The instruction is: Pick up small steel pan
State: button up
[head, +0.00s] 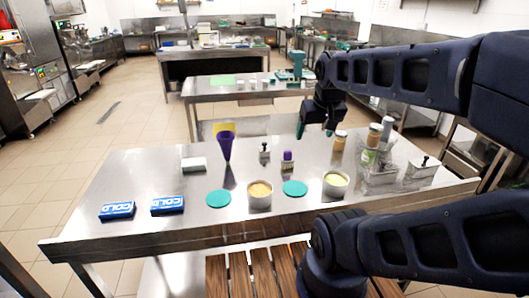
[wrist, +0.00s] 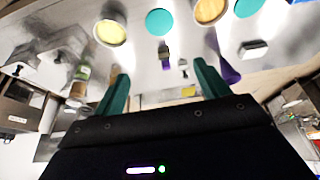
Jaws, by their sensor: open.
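Steel pans stand at the right end of the steel table (head: 135,180). One low shiny steel pan (head: 381,177) is partly hidden by jars, and a steel container (head: 420,174) with a black knob is beside it. I cannot tell for sure which is the small steel pan. In the wrist view steel pans show at the upper left (wrist: 62,44). My gripper (head: 316,130) hangs above the far middle of the table, left of the pans and apart from them. Its teal fingers (wrist: 162,88) are open with nothing between them.
Jars (head: 340,141) stand behind the pans. The table's left back is bare.

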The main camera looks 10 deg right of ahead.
jog(key=shift+w, duration=0.1)
jog(key=n+g, duration=0.5)
jog(key=n, duration=1.3)
send_over(265, 148)
jog(key=f, duration=1.7)
jog(key=shift+w+a, duration=0.15)
jog(key=shift+a, duration=0.05)
jog(key=shift+w+f, duration=0.2)
jog(key=shift+f, duration=0.35)
jog(key=shift+d+f, duration=0.15)
jog(key=shift+f, duration=4.95)
jog(key=c, duration=1.3)
jog(key=shift+o, duration=0.2)
